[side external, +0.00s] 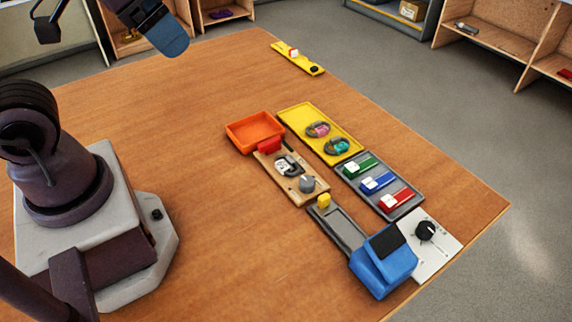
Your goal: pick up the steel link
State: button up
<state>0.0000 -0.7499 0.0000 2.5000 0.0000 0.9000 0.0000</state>
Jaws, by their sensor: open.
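The steel link (290,165) appears to be the dark grey, ring-like piece with a pale centre on the wooden board (266,162). It lies beside a grey knob (307,184) and near a red block (270,145). What I take for part of my gripper (168,34) shows at the top left, with a blue tip, high and well away from the link. My gripper is open and apart from everything on the table; much of it is cut off by the frame edge.
A yellow tray (298,121) holds two dark links with pink and teal centres. An orange tray (231,138), a grey tray (345,172) with coloured blocks, a blue device (385,270) and a white dial panel (443,246) stand close around. The table's left middle is clear.

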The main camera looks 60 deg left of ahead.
jog(key=m+g, duration=0.6)
jog(key=m, duration=1.2)
send_over(290, 167)
notch_tip(290, 167, down, 21)
notch_tip(290, 167, down, 13)
jog(key=shift+r, duration=0.1)
jog(key=c, duration=1.1)
